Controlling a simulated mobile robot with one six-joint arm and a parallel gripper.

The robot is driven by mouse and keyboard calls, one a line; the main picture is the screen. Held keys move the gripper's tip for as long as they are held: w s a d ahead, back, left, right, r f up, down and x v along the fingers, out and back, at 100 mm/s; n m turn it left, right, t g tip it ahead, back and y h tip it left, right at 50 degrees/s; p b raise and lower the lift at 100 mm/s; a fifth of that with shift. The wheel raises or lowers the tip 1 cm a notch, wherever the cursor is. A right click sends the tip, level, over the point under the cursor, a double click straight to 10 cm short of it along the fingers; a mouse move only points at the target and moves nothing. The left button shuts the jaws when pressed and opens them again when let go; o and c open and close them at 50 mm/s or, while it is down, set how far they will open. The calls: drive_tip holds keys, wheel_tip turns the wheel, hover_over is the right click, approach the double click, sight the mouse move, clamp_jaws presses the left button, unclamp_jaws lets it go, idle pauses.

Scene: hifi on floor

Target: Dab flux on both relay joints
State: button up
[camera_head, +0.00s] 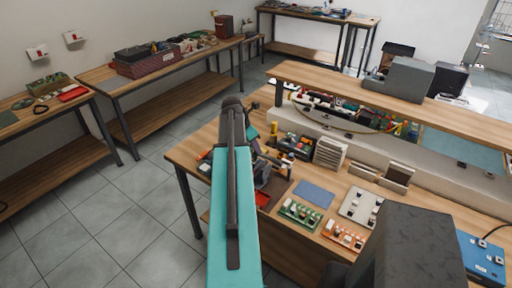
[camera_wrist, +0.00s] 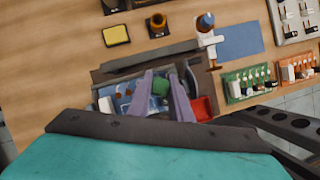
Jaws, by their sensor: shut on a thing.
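My gripper (camera_wrist: 162,80) has two lavender fingers, seen from above in the wrist view, over a dark-framed work holder (camera_wrist: 140,57). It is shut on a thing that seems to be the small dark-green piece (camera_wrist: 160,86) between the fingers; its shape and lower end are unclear. A blue circuit board (camera_wrist: 124,92) with pale parts lies below and beside the left finger. I cannot make out the relay joints. A blue-tipped, orange-ringed item (camera_wrist: 206,22) stands by a white piece behind the holder. In the head view my teal arm hides most of the gripper.
A yellow pad (camera_wrist: 116,35) and an orange-brown cup (camera_wrist: 157,23) stand behind the holder. A red piece (camera_wrist: 203,108) lies at its right. A blue mat (camera_wrist: 240,38), a green board (camera_wrist: 248,80) and an orange board (camera_wrist: 298,70) lie further right. Bare wood is at left.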

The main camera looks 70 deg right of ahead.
drive_tip(key=shift+f, duration=0.4)
clamp_jaws()
idle(2.1)
drive_tip(key=shift+r, duration=0.1)
drive_tip(key=shift+r+p, duration=1.3)
drive_tip(key=shift+r, duration=0.9)
drive_tip(key=shift+f, duration=0.1)
drive_tip(key=shift+s+a+f+b, duration=0.15)
drive_tip(key=shift+s+f, duration=0.2)
drive_tip(key=shift+f, duration=0.2)
drive_tip(key=shift+s+f+b, duration=0.2)
drive_tip(key=shift+s+f, duration=0.15)
drive_tip(key=shift+f, duration=0.2)
drive_tip(key=shift+s+a+f+b, duration=0.15)
drive_tip(key=shift+s+f, duration=0.2)
drive_tip(key=shift+f, duration=0.2)
drive_tip(key=shift+p, duration=0.45)
drive_tip(key=shift+f, duration=0.3)
